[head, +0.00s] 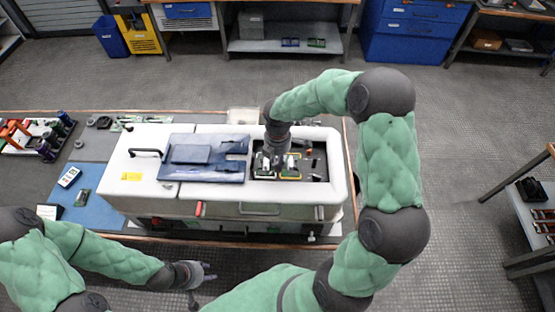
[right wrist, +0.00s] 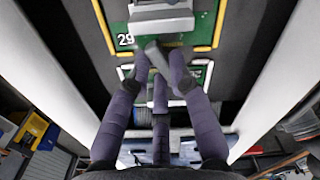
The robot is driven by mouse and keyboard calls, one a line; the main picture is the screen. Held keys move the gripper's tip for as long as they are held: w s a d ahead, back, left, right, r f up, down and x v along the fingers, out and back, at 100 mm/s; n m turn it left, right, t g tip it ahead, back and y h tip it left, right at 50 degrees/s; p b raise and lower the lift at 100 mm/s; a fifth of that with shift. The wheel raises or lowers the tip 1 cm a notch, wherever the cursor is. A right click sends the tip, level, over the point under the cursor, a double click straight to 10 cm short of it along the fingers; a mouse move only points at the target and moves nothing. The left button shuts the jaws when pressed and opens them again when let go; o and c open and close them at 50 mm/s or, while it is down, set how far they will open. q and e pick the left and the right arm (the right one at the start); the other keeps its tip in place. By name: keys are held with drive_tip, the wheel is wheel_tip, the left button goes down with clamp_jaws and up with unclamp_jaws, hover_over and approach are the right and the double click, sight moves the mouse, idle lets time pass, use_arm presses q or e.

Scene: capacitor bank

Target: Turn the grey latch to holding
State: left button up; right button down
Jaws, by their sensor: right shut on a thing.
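The grey latch (right wrist: 154,53) shows in the right wrist view as a small grey bar between my right gripper's fingertips, partly covered by them. It sits between a green panel with a yellow border (right wrist: 205,38) and a smaller white-edged green panel (right wrist: 198,78). My right gripper (right wrist: 163,66) is shut on the latch. In the head view the same gripper (head: 274,160) reaches down into the open right compartment of the white cabinet (head: 137,172) and hides the latch. My left gripper (head: 209,276) is open and empty in front of the cabinet, at lower left.
A blue cover panel (head: 205,175) lies on the cabinet top, left of the opening. The compartment's white walls (head: 341,165) stand close around my right gripper. Small parts and a blue mat (head: 90,205) lie to the left. The floor in front is clear.

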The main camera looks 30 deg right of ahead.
drive_tip(key=m+b, duration=0.1)
drive_tip(key=m, duration=0.4)
drive_tip(key=shift+d, duration=0.1)
drive_tip(key=shift+m, duration=0.3)
idle(0.4)
drive_tip(key=c, duration=1.1)
unclamp_jaws()
drive_tip(key=shift+r, duration=0.1)
wheel_tip(320, 180, up, 12)
drive_tip(key=shift+f, duration=0.1)
